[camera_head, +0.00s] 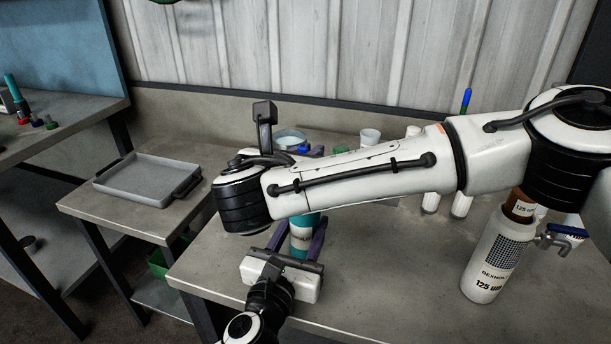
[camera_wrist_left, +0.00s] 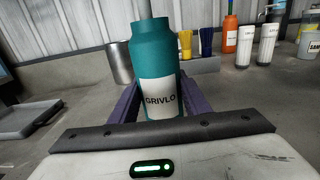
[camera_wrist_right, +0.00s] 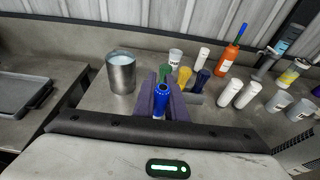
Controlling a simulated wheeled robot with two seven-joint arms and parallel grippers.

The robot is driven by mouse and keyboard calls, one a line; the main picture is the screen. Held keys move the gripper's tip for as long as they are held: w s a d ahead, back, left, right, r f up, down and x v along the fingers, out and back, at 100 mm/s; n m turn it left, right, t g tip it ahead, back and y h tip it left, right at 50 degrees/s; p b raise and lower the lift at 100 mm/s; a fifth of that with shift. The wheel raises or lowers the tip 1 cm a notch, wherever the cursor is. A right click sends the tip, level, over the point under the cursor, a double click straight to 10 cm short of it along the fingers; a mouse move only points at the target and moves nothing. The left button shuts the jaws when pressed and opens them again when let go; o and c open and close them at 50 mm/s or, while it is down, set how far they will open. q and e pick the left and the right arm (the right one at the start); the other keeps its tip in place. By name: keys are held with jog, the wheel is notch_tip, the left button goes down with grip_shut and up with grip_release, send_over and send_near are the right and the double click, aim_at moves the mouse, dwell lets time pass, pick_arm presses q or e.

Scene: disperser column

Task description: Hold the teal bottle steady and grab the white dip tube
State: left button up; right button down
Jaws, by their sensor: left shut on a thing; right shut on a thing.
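The teal bottle (camera_head: 302,240) stands upright with a white label; it fills the middle of the left wrist view (camera_wrist_left: 156,60). My left gripper (camera_wrist_left: 152,100) is shut around its body, one purple finger on each side. A pale, narrow upright tube (camera_wrist_left: 145,8) shows above the bottle's neck, cut off by the frame, possibly the dip tube. My right gripper (camera_wrist_right: 160,95) is shut on a blue piece (camera_wrist_right: 160,103) with a dark round opening on top. Whether the pale tube joins the blue piece cannot be told. My right arm hides much of this area in the head view.
A metal cup (camera_wrist_right: 121,73) stands left of the right gripper. Several small bottles and cups stand behind and to the right, including an orange bottle (camera_wrist_right: 228,60). A large white bottle (camera_head: 490,260) stands at the right. A grey tray (camera_head: 148,178) is on the left side table.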

notch_tip(320, 180, up, 10)
dwell(0.4)
pick_arm(q)
jog(key=o, duration=1.2)
jog(key=shift+s, duration=0.1)
